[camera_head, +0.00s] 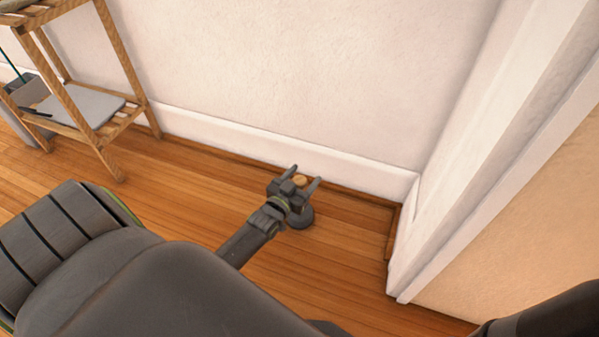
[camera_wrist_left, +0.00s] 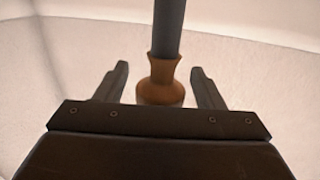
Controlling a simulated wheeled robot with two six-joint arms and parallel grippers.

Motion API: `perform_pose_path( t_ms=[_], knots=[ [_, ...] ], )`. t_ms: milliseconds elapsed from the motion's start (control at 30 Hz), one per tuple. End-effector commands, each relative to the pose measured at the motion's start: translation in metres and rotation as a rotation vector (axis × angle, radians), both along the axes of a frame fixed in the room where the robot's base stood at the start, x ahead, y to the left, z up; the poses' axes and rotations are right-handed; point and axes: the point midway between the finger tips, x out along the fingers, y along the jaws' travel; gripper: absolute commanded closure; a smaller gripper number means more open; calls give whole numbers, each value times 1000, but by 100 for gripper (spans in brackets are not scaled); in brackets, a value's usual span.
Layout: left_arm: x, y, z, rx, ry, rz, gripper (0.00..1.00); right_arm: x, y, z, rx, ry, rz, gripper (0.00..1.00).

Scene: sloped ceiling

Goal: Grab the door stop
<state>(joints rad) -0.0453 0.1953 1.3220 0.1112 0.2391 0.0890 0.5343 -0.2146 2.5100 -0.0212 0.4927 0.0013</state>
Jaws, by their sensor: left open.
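The door stop stands on the wooden floor close to the wall. In the head view its tan wooden top (camera_head: 299,180) shows between my left gripper's fingers, and its dark round base (camera_head: 302,217) shows below the gripper. In the left wrist view it has a brown wooden end (camera_wrist_left: 160,88) and a dark grey rod. My left gripper (camera_head: 301,179) is open around the door stop. In the left wrist view the fingers (camera_wrist_left: 160,68) are on either side of it, with gaps. The middle of the rod is hidden by my gripper in the head view. My right gripper is out of view.
A white baseboard (camera_head: 270,147) runs along the wall behind the door stop. A white door frame (camera_head: 440,190) stands to the right. A wooden shelf (camera_head: 105,140) is at the far left. Bare floor (camera_head: 190,190) lies between the shelf and my gripper.

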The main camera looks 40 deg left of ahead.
Motion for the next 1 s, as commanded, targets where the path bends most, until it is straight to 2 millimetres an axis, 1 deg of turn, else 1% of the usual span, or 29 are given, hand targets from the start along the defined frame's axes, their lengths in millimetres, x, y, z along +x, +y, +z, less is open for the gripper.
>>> perform_pose_path(
  t_ms=[267, 733, 1000],
  knots=[
    [1, 0, 0, 0, 0, 0, 38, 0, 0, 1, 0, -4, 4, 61],
    [1, 0, 0, 0, 0, 0, 99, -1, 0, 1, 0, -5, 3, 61],
    [1, 0, 0, 0, 0, 0, 100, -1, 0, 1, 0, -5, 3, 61]
  ],
)
